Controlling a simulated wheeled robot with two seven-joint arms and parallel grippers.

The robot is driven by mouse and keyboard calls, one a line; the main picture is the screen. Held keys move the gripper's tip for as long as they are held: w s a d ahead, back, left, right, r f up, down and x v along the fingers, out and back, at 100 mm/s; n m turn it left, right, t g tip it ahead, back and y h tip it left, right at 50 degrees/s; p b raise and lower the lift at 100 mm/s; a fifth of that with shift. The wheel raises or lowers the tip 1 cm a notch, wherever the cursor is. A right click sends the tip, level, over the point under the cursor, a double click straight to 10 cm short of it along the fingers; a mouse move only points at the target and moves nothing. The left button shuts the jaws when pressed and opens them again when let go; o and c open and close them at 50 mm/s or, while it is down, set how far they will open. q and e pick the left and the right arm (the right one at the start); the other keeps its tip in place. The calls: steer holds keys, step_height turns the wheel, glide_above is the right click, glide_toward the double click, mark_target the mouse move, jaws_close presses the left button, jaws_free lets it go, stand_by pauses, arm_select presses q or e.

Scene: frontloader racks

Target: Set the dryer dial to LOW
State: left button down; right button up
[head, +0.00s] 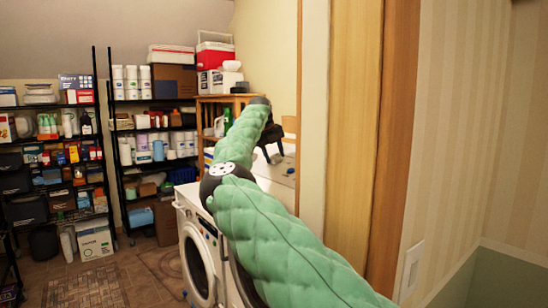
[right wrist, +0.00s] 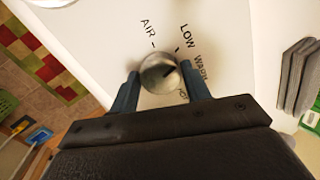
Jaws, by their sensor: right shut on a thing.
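The round silver dial (right wrist: 157,70) is on a white panel (right wrist: 105,50) in the right wrist view. The printed words AIR, LOW and WARM stand around it, with another label partly hidden by a finger. A dark mark on the dial's face points toward the upper right, roughly on the LOW and WARM side; I cannot tell exactly which. My right gripper (right wrist: 160,80) has its two blue fingers on either side of the dial and is shut on it. In the head view my right gripper (head: 272,147) is small and dark above the white machines. My left gripper is not in view.
A white front-loading machine (head: 197,258) stands below my right arm. Black racks (head: 109,130) full of boxes and bottles line the back wall. A wooden door frame (head: 355,120) is close on the right. Some tiled floor is clear at lower left.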

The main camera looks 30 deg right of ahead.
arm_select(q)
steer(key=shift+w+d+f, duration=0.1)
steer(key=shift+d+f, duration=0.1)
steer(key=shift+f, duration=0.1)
arm_select(e)
steer(key=shift+r+n, duration=0.15)
steer(key=shift+n, duration=0.35)
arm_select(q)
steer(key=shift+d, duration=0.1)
arm_select(e)
steer(key=o, duration=1)
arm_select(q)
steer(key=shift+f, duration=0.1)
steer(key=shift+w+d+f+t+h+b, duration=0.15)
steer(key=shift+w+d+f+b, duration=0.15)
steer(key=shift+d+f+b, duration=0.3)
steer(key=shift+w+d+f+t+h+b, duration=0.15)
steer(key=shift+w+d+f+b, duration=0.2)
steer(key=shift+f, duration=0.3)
arm_select(e)
steer(key=v, duration=0.7)
steer(key=shift+a+r, duration=0.15)
steer(key=shift+r, duration=0.15)
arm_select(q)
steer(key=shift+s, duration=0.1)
